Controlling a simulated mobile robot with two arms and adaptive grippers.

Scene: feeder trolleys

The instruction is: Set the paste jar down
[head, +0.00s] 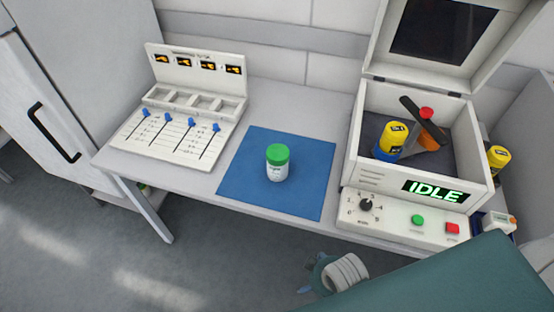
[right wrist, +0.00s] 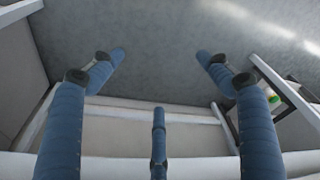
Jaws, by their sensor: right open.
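The paste jar (head: 277,170), white with a green lid, stands upright on the blue mat (head: 235,185) on the table. Nothing touches it. My right gripper (head: 312,280) is low in front of the table's front edge, apart from the jar. In the right wrist view my right gripper (right wrist: 160,58) has its blue fingers spread wide, with nothing between them. The jar is not seen between the fingers there. My left gripper is not in view.
A panel with blue sliders (head: 165,140) stands left of the mat. A machine (head: 400,215) with an open lid and an "IDLE" display stands right, with a yellow can (head: 390,142) inside. Another yellow container (head: 498,158) is beyond it. A white cabinet (head: 70,110) is far left.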

